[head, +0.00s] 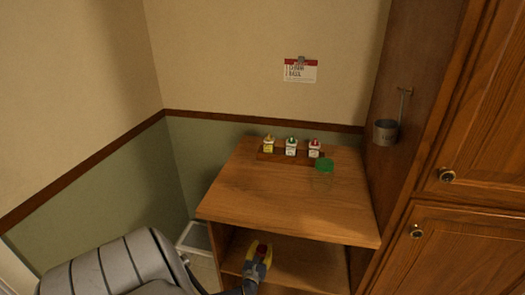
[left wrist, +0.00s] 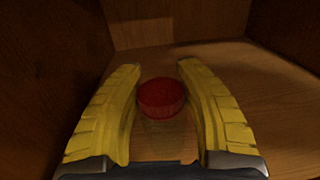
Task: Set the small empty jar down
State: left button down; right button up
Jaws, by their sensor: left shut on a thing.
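My left gripper (head: 258,250) reaches into the open lower shelf (head: 312,268) of the wooden counter. In the left wrist view its yellow fingers (left wrist: 160,75) are on either side of a small clear jar with a red lid (left wrist: 162,97), and it is shut on that jar. The jar looks see-through and empty, with wood showing through its body. It is close over the shelf board; I cannot tell whether its base touches. In the head view I cannot make the jar out at the gripper. My right gripper is in neither view.
A clear jar with a green lid (head: 324,166) stands on the counter top (head: 265,188), in front of a rack (head: 290,158) of three small capped bottles. A cup (head: 385,132) hangs at right. A pale bin (head: 197,240) stands left. Wooden walls enclose the shelf.

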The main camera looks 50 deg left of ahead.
pick_arm(q)
jog(key=c, duration=0.8)
grip_release()
jog(key=shift+f, duration=0.1)
jog(key=v, duration=1.2)
jog(key=s+d+f+n+g+h, duration=0.25)
jog(key=s+f+n+g, duration=0.3)
jog(key=s+f, duration=0.55)
jog(key=s+d+f+n+g+h, duration=0.1)
jog(key=s+d+f+n+g, duration=0.2)
jog(key=s+f+n+g, duration=0.7)
jog(key=shift+s+d+f+n+t+h, duration=0.3)
jog(key=shift+s+d+f+n+h, duration=0.75)
jog(key=shift+s+d+f+n, duration=1.4)
jog(key=shift+s+d+f+n+t+h, duration=0.35)
jog(key=shift+s+d+f+n+h, duration=1.15)
jog(key=shift+d, duration=2)
jog(key=shift+s+d+f+n+t+h, duration=0.45)
jog(key=shift+s+d+f+n, duration=0.75)
jog(key=shift+s+d+f, duration=1.4)
